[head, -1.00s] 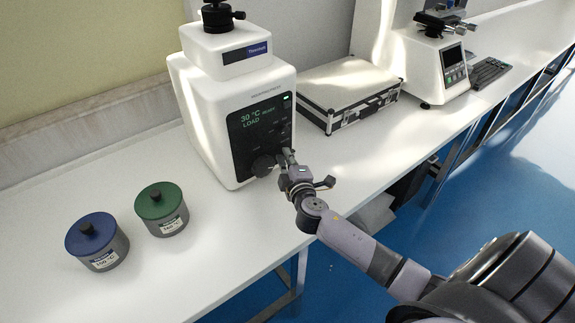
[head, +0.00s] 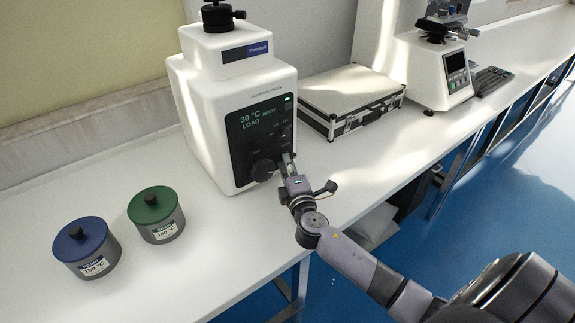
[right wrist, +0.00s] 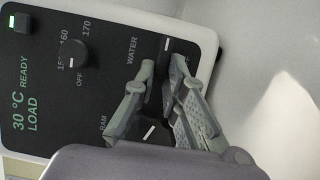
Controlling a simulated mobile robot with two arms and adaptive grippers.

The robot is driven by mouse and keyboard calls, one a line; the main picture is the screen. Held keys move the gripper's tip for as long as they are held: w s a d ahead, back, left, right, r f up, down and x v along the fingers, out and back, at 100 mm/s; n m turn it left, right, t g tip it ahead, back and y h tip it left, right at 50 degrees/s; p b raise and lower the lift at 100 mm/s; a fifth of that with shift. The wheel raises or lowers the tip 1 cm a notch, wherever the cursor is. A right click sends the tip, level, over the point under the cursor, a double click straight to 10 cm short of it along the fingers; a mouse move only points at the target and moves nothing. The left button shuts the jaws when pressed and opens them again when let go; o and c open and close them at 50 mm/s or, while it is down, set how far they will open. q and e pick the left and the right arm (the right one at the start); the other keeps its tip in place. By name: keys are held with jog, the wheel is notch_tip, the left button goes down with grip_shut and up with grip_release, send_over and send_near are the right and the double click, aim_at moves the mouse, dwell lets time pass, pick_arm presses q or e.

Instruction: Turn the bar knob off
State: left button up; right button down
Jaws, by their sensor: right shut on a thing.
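The white tester (head: 205,110) stands on the bench with a black front panel (head: 247,143). My right gripper (head: 288,160) is at the panel's lower right edge. In the right wrist view its two fingers (right wrist: 165,95) are closed around a dark bar knob (right wrist: 166,72) beside the WATER label. A white mark shows at the knob's end; much of its body is hidden between the fingers. A dial (right wrist: 74,54) marked 150, 160, 170 and OFF is apart from the fingers. A large dark knob (head: 263,169) is just left of the gripper. My left gripper is out of view.
A blue-lidded pot (head: 85,240) and a green-lidded pot (head: 153,205) stand at the bench's left. A silver case (head: 350,92) lies right of the tester. A second tester (head: 440,70) and a keyboard (head: 492,78) are farther right. The bench front is clear.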

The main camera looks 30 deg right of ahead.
jog(key=c, duration=1.6)
grip_release()
jog(key=shift+c, duration=0.2)
jog(key=v, duration=1.2)
